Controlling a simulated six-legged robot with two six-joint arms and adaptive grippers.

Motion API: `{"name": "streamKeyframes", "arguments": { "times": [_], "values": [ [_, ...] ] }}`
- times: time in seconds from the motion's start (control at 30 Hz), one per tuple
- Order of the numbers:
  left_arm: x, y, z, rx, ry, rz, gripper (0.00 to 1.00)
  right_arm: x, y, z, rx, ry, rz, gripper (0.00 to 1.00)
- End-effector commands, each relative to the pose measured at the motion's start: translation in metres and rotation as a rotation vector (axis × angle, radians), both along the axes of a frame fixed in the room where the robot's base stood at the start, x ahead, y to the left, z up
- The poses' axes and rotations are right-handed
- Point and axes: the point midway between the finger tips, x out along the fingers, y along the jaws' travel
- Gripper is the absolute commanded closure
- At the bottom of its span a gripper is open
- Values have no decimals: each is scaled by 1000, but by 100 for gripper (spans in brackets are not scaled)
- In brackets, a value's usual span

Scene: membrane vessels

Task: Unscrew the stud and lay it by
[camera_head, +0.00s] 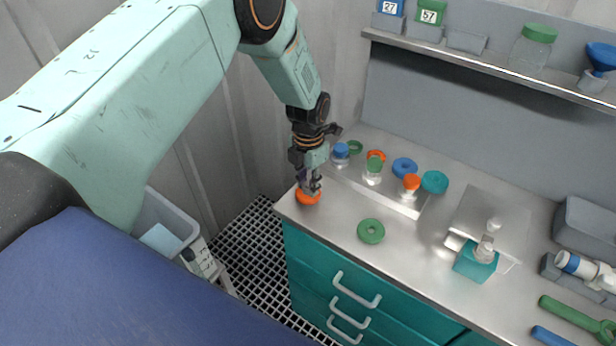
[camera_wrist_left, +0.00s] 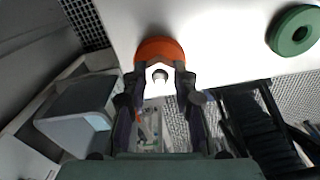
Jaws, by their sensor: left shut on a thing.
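My left gripper (camera_head: 313,187) points down over the near left corner of the steel worktop. An orange ring (camera_head: 308,197) is directly below its fingertips at the corner. My right gripper is not in view.
A tray (camera_head: 425,205) holds several capped jars and coloured rings behind the gripper. A teal pump bottle (camera_head: 477,262) stands to the right. A shelf (camera_head: 480,62) runs along the wall. The worktop around the green ring is clear; its left edge drops to a floor grate (camera_head: 245,245).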

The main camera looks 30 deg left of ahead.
Motion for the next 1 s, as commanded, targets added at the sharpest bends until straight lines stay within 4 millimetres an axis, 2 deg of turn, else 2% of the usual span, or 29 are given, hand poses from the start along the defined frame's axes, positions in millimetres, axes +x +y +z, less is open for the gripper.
{"name": "streamKeyframes", "arguments": {
  "times": [0.2, 0.43, 0.47, 0.5, 0.77, 1.0],
  "values": [
    [1, 0, 2, 0, -4, 157, 100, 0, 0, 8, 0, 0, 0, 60],
    [2, 0, 1, 0, -4, 166, 100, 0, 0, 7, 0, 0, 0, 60],
    [2, 0, 1, -1, -5, 166, 71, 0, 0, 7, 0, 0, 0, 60],
    [2, 0, 1, -1, -5, 165, 68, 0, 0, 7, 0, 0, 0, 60],
    [1, 0, 1, 0, -2, 164, 46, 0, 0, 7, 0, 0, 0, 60],
    [0, 0, 0, 0, -1, 163, 46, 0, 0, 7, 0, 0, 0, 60]
  ]
}}
